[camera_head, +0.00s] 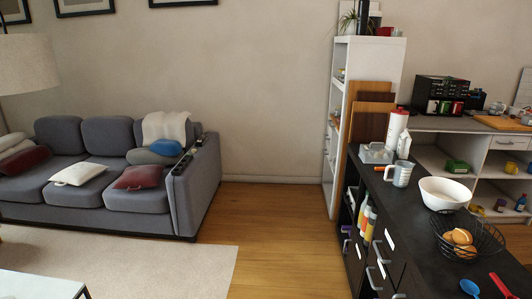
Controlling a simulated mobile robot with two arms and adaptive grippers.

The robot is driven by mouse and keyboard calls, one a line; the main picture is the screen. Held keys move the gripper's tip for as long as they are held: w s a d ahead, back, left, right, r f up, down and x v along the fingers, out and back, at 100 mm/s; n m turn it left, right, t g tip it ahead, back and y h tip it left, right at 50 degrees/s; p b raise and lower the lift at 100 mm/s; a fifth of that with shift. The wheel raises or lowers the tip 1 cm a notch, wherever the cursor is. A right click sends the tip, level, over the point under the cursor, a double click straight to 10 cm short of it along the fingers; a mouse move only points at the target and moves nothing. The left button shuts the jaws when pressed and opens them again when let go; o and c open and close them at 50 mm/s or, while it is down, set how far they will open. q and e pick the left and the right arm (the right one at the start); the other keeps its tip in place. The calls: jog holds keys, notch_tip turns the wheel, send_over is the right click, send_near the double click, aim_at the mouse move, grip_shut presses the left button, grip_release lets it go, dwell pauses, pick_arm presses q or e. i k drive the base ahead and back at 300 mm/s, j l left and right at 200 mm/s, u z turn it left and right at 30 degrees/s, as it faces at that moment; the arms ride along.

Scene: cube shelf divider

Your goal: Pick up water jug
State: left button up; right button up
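A light grey jug-like vessel (402,173) with a side handle stands upright on the dark counter (428,268). It is small in view, so I cannot tell for certain that it is the water jug. A tall white bottle (396,131) with a red part near its top stands behind it. Neither of my grippers shows in the head view.
A white bowl (444,194) and a black wire basket (469,240) holding round orange items sit on the counter. A white cube shelf (368,61) stands behind. A grey sofa (133,200) is at left. Wooden floor (277,239) lies clear between sofa and counter.

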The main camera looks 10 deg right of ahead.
aim_at(403, 168)
jog(key=i+z, duration=0.45)
jog(key=i, duration=0.2)
jog(key=i+j+z, duration=0.2)
jog(key=i+z, duration=0.3)
jog(key=i, duration=0.1)
